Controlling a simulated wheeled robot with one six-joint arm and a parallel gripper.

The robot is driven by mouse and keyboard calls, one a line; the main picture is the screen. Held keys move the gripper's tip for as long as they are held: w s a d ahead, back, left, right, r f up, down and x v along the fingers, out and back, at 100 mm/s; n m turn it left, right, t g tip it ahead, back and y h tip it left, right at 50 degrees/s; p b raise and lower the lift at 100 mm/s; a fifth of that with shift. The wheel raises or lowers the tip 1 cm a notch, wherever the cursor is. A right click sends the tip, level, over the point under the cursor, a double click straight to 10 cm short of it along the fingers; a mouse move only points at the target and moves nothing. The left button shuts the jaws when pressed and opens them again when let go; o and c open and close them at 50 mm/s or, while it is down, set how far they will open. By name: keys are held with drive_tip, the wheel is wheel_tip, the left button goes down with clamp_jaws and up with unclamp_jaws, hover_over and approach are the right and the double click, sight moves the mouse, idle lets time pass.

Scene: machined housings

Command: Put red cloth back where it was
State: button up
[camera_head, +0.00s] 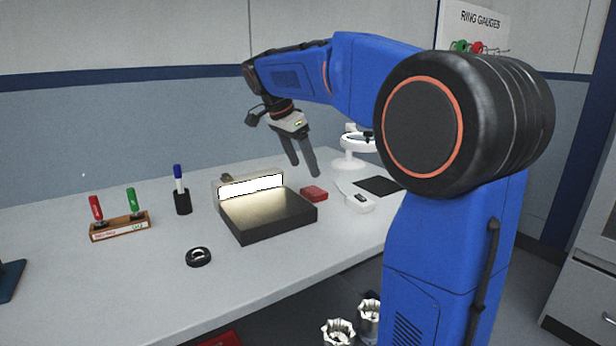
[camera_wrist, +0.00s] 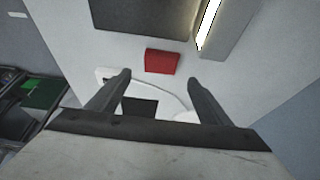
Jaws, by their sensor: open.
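The red cloth (camera_head: 313,193) is a small folded block on the white bench, just right of the dark inspection plate. It also shows in the wrist view (camera_wrist: 161,62), beyond my fingertips and roughly midway between them. My gripper (camera_head: 303,170) hangs above the bench, near the cloth and apart from it. Its two fingers are spread with nothing between them, as the wrist view also shows (camera_wrist: 158,82).
A dark plate (camera_head: 268,218) with a lit bar (camera_head: 251,187) stands left of the cloth. A white scale-like device (camera_head: 355,200), a black mat (camera_head: 378,186) and a white stand (camera_head: 354,162) are right. A black ring (camera_head: 198,257) and gauge holder (camera_head: 120,227) lie left.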

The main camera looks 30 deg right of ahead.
drive_tip(key=shift+v, duration=1.65)
